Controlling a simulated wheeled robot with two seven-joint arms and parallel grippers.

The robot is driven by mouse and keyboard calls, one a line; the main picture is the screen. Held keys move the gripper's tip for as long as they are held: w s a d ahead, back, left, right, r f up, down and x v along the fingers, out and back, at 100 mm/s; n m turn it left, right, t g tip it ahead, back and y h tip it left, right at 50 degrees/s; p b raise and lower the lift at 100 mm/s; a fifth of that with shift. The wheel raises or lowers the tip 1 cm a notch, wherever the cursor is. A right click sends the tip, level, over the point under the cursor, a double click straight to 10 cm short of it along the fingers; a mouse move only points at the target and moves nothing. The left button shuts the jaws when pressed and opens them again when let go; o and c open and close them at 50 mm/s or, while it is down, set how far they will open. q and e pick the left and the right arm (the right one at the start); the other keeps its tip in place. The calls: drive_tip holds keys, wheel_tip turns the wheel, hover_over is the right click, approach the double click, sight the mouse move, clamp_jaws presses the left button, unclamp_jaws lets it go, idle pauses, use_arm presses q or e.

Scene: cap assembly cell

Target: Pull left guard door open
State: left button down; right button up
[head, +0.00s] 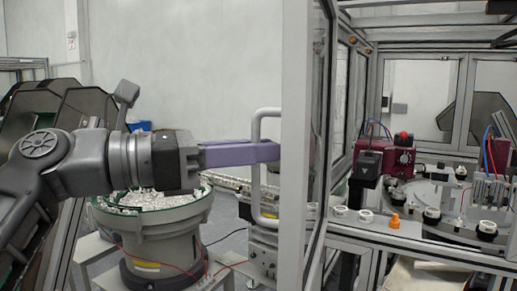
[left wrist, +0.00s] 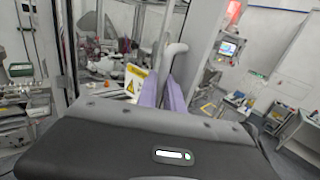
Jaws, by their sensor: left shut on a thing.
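The left guard door (head: 293,120) is a tall grey-framed panel with a clear pane, seen almost edge-on in the middle of the head view. How far it stands from its frame I cannot tell. A pale bar handle (head: 256,204) stands upright on the door's left side; it also shows in the left wrist view (left wrist: 172,56). My left gripper (head: 268,152) reaches in from the left, its purple fingers shut on the upper part of the handle. The fingers (left wrist: 162,93) flank the handle in the left wrist view. My right gripper is not in view.
A bowl feeder (head: 155,222) with small pale parts stands below my left arm. Right of the door is the cell's inside, with a red-and-black unit (head: 385,160), a round table (head: 425,195) and an orange piece (head: 394,221). A screen (left wrist: 229,48) shows in the left wrist view.

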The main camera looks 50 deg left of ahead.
use_arm(q)
drive_tip(key=shift+s+a, duration=0.1)
drive_tip(key=shift+a, duration=0.05)
drive_tip(key=c, duration=1.5)
unclamp_jaws()
drive_tip(key=v, duration=0.7)
drive_tip(key=shift+s+b, duration=0.3)
drive_tip(key=shift+b, duration=0.15)
